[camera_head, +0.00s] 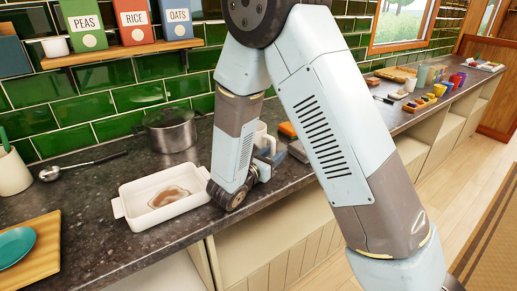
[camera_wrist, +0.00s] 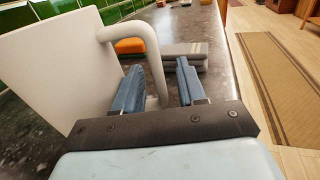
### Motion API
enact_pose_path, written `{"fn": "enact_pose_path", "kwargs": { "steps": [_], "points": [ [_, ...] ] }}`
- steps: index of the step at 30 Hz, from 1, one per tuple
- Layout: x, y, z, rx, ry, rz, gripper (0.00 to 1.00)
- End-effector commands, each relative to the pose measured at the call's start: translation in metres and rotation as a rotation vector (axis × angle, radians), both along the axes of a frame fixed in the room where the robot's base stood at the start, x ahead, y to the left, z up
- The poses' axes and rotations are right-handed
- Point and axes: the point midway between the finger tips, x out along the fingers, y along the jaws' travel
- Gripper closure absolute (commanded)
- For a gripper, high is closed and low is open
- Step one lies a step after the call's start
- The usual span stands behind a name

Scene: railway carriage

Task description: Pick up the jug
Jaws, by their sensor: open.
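The white jug (camera_wrist: 70,62) fills the left of the wrist view, with its looped handle (camera_wrist: 152,62) towards my gripper. In the head view the jug (camera_head: 262,132) is mostly hidden behind my arm. My gripper (camera_wrist: 160,78) is open, with one blue finger on each side of the handle's upright part. I cannot tell whether either finger touches the handle. The gripper also shows low over the counter in the head view (camera_head: 269,160).
On the dark counter (camera_head: 75,205), a white baking dish (camera_head: 165,197) and a grey pot (camera_head: 170,130) stand left of my arm. An orange item (camera_wrist: 130,46) and a grey stack (camera_wrist: 185,54) lie beyond the handle. The counter's edge drops to the floor on the right.

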Motion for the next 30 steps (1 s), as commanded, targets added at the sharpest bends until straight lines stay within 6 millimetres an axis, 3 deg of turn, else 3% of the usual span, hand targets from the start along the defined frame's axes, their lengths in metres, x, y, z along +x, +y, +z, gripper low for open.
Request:
{"fn": "enact_pose_path", "kwargs": {
  "steps": [7,19,30],
  "points": [
    [0.0007,-0.0006,0.0,0.0,0.0,0.0,0.61],
    [0.0006,-0.0007,0.0001,0.0,0.0,0.0,1.0],
    [0.0008,-0.001,0.0001,0.0,0.0,-0.001,1.0]
  ]
}}
